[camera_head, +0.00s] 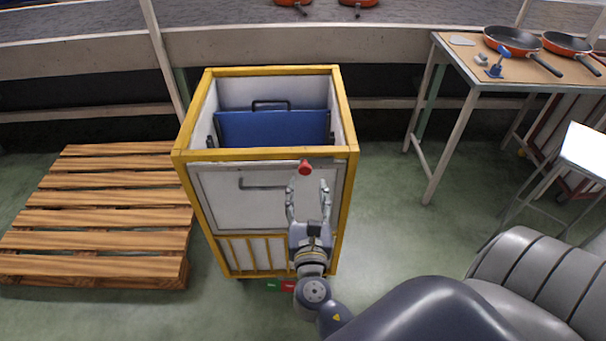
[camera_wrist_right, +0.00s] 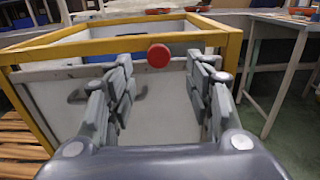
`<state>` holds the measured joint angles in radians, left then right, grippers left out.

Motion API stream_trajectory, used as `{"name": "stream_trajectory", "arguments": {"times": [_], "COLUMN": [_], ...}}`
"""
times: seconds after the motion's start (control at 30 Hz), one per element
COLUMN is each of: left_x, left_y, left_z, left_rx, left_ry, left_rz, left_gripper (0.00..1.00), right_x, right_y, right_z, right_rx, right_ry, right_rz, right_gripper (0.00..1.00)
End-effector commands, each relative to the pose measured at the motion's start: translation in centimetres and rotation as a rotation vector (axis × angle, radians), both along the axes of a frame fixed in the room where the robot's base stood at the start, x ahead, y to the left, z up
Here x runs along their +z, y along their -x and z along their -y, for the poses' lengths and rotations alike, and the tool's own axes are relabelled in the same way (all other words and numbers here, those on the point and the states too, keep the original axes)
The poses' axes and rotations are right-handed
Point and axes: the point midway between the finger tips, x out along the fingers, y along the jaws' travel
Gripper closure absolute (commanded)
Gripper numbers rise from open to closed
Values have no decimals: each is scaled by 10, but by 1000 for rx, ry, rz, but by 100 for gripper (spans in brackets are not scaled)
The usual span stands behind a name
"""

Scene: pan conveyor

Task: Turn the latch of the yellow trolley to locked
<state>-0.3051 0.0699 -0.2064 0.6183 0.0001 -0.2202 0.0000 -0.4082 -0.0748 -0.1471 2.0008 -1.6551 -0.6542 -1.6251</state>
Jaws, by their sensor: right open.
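The yellow trolley (camera_head: 349,152) stands in the middle of the head view. It has a yellow frame, white panels and an open top, and it fills the back of the right wrist view (camera_wrist_right: 45,53). A red round knob (camera_head: 305,167) sits at its front top edge, right of centre; I take it to be part of the latch. It shows centrally in the wrist view (camera_wrist_right: 158,55). My right gripper (camera_head: 308,192) is open and empty in front of the trolley's front panel, with the knob beyond and between its fingertips. I cannot tell whether they touch. My left gripper is out of view.
A blue panel with a dark handle (camera_head: 270,129) is inside the trolley. A wooden pallet (camera_head: 100,218) lies to the left. Green floor is clear between trolley and bench.

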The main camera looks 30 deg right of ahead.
Motion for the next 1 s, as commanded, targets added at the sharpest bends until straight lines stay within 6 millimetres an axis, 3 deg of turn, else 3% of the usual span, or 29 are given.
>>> {"name": "stream_trajectory", "arguments": {"times": [0.1, 0.3, 0.7, 0.77, 0.9, 0.93, 1.0], "left_x": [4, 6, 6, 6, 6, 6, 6], "left_y": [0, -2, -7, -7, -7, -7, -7], "left_z": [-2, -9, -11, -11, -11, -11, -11], "left_rx": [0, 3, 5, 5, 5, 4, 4], "left_ry": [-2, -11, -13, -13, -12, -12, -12], "left_rz": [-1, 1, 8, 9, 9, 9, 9], "left_gripper": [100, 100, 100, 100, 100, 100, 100], "right_x": [2, 0, -1, -1, -1, -1, -1], "right_y": [-20, -42, -49, -49, -49, -49, -49], "right_z": [12, 26, 30, 30, 30, 30, 30], "right_rx": [1, 1, 2, 2, 2, 2, 2], "right_ry": [0, -1, -3, -3, -3, -3, -3], "right_rz": [2, 1, -1, -1, -1, -1, -1], "right_gripper": [52, 52, 52, 63, 95, 100, 100]}}
